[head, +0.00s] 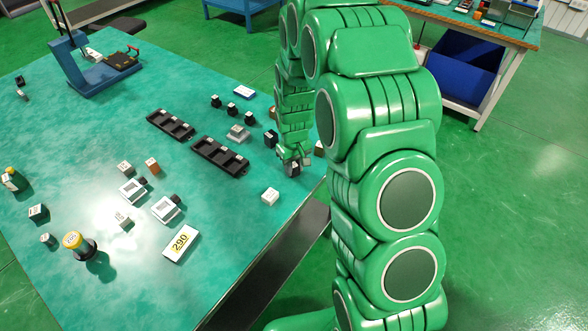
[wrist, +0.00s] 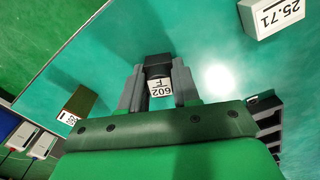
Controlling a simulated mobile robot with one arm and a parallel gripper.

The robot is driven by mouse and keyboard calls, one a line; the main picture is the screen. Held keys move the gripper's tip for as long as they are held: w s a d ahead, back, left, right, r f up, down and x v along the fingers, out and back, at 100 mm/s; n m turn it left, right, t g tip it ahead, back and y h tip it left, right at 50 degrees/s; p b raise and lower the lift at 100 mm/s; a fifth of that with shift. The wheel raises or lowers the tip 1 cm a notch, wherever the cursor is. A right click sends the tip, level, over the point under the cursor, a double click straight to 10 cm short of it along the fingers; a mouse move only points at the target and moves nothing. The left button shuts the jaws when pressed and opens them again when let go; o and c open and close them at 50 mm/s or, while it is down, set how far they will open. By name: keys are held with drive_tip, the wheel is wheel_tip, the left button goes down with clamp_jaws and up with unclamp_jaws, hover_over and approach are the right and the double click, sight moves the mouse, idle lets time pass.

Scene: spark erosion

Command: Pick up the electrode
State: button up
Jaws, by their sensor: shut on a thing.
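My gripper (head: 295,163) is at the right edge of the green table (head: 90,180), at the end of my green arm. In the wrist view my gripper (wrist: 158,88) has its two grey fingers shut on a small black electrode (wrist: 158,65) with a white label reading 602 F. The fingers stand on either side of it, and the label faces the camera. In the head view the held electrode (head: 294,169) shows as a small dark block under the fingers. I cannot tell whether it touches the table.
A white block marked 25.71 (wrist: 272,16) is nearby; a brown block (wrist: 78,104) lies on the other side. Two black racks (head: 220,156) (head: 171,125) and several small dark electrodes (head: 249,119) stand left of my gripper.

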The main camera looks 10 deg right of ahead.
sight(294, 164)
drive_tip(key=shift+r, duration=0.5)
wheel_tip(294, 164, up, 2)
drive_tip(key=shift+w+r, duration=0.1)
drive_tip(key=shift+r, duration=0.1)
drive_tip(key=s+d+r, duration=0.1)
drive_tip(key=s+r, duration=0.8)
drive_tip(key=s, duration=0.5)
drive_tip(key=shift+r, duration=0.3)
drive_tip(key=shift+s, duration=0.1)
